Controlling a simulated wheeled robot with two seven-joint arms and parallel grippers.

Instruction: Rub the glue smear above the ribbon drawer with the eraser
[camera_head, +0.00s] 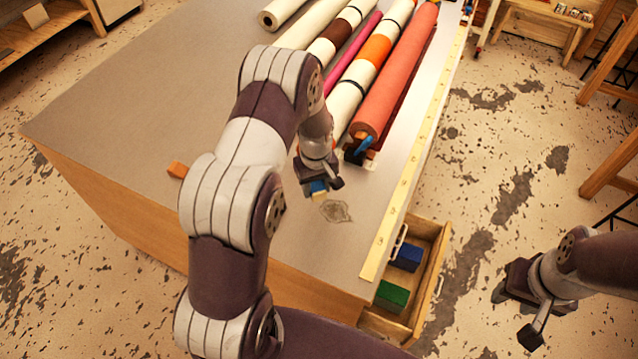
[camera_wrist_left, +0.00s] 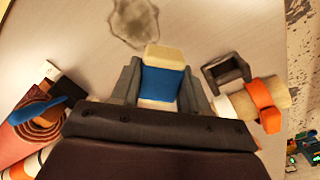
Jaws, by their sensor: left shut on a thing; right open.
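The glue smear (camera_head: 336,211) is a greyish irregular patch on the table top, near the front edge, above and left of the open drawer (camera_head: 440,262). It also shows at the top of the left wrist view (camera_wrist_left: 134,22). My left gripper (camera_head: 318,186) is shut on the eraser, a block with a blue sleeve and a cream end (camera_wrist_left: 162,72). The eraser is just beside the smear; whether it touches the table I cannot tell. My right gripper (camera_head: 516,316) is open and empty, right of the drawer, away from the table.
Several rolls lie on the table, the nearest a red one (camera_head: 395,80) with a blue thing at its end. The drawer holds a blue block (camera_head: 407,257) and a green block (camera_head: 391,296). A small orange block (camera_head: 177,170) lies at left. A yellow strip (camera_head: 385,235) runs along the edge.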

